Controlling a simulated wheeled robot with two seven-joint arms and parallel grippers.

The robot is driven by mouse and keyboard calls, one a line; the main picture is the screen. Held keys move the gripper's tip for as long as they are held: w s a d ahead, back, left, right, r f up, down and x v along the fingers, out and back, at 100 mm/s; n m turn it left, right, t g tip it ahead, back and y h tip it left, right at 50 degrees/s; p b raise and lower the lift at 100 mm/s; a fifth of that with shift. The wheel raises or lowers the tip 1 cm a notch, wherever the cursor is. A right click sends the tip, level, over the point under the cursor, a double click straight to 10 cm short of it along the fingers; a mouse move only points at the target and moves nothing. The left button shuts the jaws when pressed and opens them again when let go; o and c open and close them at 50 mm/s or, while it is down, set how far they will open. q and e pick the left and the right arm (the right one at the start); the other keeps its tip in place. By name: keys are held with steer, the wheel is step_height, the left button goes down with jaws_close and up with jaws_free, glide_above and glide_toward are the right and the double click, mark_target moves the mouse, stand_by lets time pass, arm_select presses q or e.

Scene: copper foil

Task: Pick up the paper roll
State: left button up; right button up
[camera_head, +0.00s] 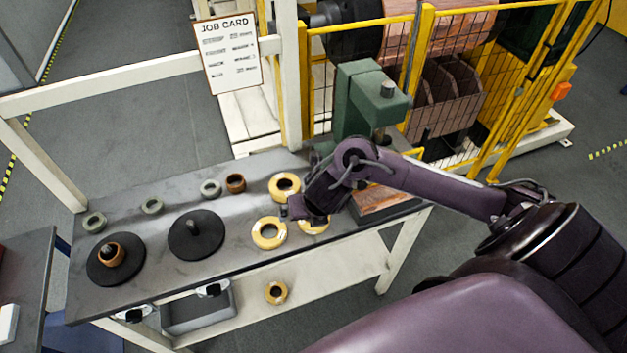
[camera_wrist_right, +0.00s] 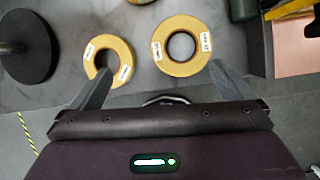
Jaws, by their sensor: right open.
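Several yellow rolls with white labels are in view; I cannot tell which is the paper roll. In the head view one yellow roll (camera_head: 285,197) lies toward the back of the bench, another (camera_head: 258,235) nearer the front, and a third (camera_head: 314,229) is partly hidden by my right gripper (camera_head: 289,212). The right wrist view shows a left yellow roll (camera_wrist_right: 126,55) and a right yellow roll (camera_wrist_right: 182,68) lying flat beyond the fingertips. My right gripper (camera_wrist_right: 160,83) is open, above the bench, with nothing between its fingers. My left gripper is not in view.
The grey bench (camera_head: 160,275) also holds grey-green rings (camera_head: 152,210), a brown ring (camera_head: 236,190) and two black spindle discs (camera_head: 182,245). A green press (camera_head: 355,95) stands at the bench's right end. Another yellow roll (camera_head: 268,296) and a grey bin (camera_head: 200,318) are below.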

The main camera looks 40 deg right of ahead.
steer(key=d, duration=0.1)
steer(key=d+f+n, duration=0.1)
steer(key=shift+w+d+f+n+g+h, duration=0.1)
steer(key=shift+d+f+n+g+h, duration=0.1)
steer(key=shift+d+n+g+h, duration=0.15)
steer(key=shift+w+f+b, duration=0.2)
steer(key=shift+f+b, duration=0.1)
steer(key=shift+f, duration=0.3)
steer(key=shift+x, duration=2.25)
steer(key=c, duration=1.1)
steer(key=shift+o, duration=0.2)
steer(key=shift+r, duration=0.1)
step_height(320, 180, up, 27)
steer(key=p, duration=0.9)
